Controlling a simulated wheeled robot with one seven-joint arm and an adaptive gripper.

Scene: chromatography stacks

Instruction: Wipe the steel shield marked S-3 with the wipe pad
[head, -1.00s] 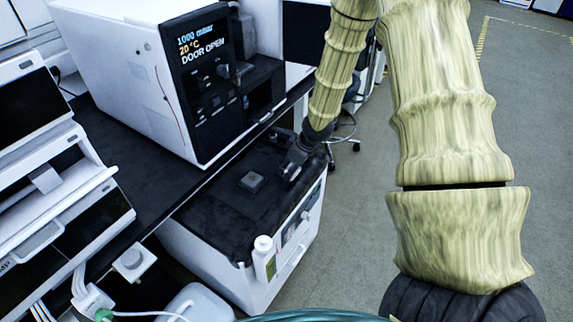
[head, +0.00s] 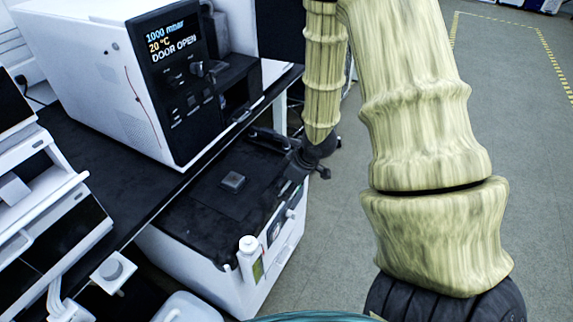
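A small dark grey square block (head: 233,181), perhaps the wipe pad, lies flat on the black top of a low white cabinet (head: 205,215). My gripper (head: 291,152) is dark and small in the head view, at the far right edge of that black top, apart from the block and to its right. Its fingers blend into the dark surface, so I cannot tell whether they are open or hold anything. I cannot make out a steel shield or an S-3 mark in this view.
A white instrument (head: 105,95) with a "DOOR OPEN" display stands on the black bench (head: 90,150). A white bottle (head: 250,262) stands at the cabinet's front. Stacked white modules (head: 45,215) fill the left. Open grey floor (head: 535,170) lies to the right.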

